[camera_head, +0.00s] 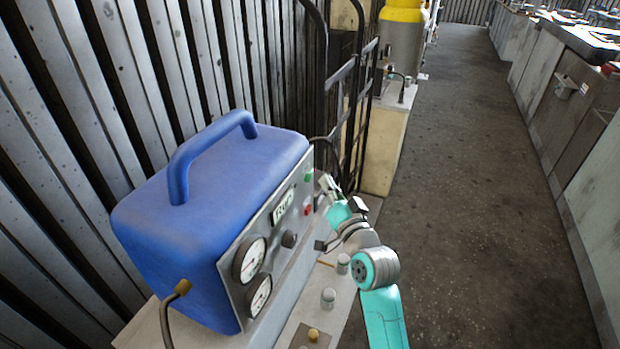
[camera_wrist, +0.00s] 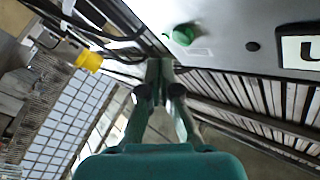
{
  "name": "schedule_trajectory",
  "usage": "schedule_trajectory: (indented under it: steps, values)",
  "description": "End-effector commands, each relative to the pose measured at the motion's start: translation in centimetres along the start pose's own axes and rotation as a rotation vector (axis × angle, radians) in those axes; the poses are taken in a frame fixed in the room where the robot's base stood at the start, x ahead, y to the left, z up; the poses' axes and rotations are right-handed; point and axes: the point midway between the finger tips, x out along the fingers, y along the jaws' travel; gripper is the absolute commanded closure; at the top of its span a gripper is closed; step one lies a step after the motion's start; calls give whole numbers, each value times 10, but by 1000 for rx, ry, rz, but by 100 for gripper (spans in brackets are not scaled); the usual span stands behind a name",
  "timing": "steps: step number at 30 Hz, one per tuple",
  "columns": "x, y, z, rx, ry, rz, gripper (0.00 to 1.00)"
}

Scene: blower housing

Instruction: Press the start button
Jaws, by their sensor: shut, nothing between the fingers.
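A blue machine (camera_head: 215,165) with a handle on top stands on a pale base. Its grey front panel carries a green button (camera_head: 309,176) near the upper right end, with a red control (camera_head: 308,210) below it. In the wrist view the green button (camera_wrist: 182,35) sticks out of the pale panel, above and slightly right of my fingertips. My gripper (camera_head: 326,186) is in front of the panel, just right of the green button. In the wrist view my gripper (camera_wrist: 160,68) has its fingers closed together and empty. Contact with the button does not show.
The panel also has two round gauges (camera_head: 250,260), a dark knob (camera_head: 289,240) and a display (camera_head: 283,206). A black metal frame (camera_head: 342,100) stands behind my gripper. A yellow-topped cylinder (camera_head: 403,35) is farther back. The floor at right is clear.

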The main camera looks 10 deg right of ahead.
Motion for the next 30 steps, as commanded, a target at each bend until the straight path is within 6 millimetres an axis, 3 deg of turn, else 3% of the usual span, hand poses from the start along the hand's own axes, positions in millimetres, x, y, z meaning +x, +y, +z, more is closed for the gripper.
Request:
schedule_trajectory:
  steps: [15, 30]
  values:
    - [-30, 22, -21, -1, 1, 1, 100]
    - [-32, 22, -23, -1, 0, -1, 100]
